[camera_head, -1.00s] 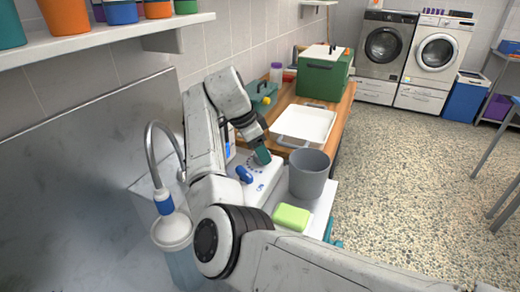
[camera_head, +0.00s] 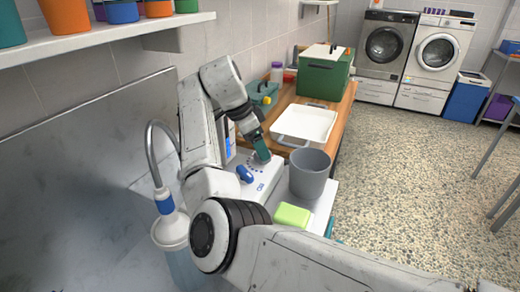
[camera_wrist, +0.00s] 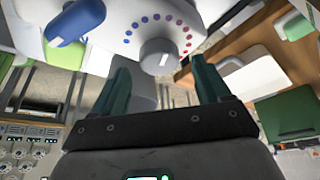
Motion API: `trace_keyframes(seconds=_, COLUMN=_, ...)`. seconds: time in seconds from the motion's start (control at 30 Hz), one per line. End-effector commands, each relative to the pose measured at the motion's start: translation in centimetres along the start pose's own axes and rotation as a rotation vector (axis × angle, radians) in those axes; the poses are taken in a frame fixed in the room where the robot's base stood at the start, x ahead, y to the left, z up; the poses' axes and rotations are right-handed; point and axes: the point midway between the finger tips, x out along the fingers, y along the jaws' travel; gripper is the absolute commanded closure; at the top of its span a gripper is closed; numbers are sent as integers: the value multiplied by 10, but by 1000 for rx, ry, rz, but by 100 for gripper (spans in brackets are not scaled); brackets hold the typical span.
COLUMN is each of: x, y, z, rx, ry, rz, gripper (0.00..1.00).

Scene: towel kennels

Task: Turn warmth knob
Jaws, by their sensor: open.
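The warmth knob (camera_wrist: 158,56) is a round grey knob with a pale pointer mark, ringed by dots that run from blue to red, on a white panel (camera_wrist: 112,20). In the wrist view it lies just beyond my gripper (camera_wrist: 165,72), between the lines of the two green fingers. The fingers are apart with nothing between them. In the head view my gripper (camera_head: 262,156) points down at the panel (camera_head: 262,178), and its tips hide the knob. A blue lever (camera_head: 244,174) sits beside the dial; it also shows in the wrist view (camera_wrist: 68,24).
A grey bin (camera_head: 309,174) and a green sponge (camera_head: 292,215) stand close on the right. A white tray (camera_head: 305,124) and green box (camera_head: 322,77) are on the wooden counter behind. A hose shower head (camera_head: 166,208) hangs at left.

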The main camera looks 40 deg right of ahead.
Motion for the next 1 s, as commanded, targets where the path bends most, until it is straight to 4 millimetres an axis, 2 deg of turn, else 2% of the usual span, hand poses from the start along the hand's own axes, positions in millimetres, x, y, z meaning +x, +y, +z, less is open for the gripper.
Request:
trace_keyframes(seconds=0.2, x=-44, y=-1, z=0, rx=0, ry=0, rz=-3, gripper=24)
trace_keyframes(seconds=0.4, x=-73, y=-1, z=0, rx=-1, ry=-1, rz=-2, gripper=24)
trace_keyframes(seconds=0.6, x=-84, y=0, z=0, rx=-1, ry=-1, rz=0, gripper=24)
trace_keyframes(seconds=1.0, x=-84, y=0, z=0, rx=-1, ry=0, rz=0, gripper=24)
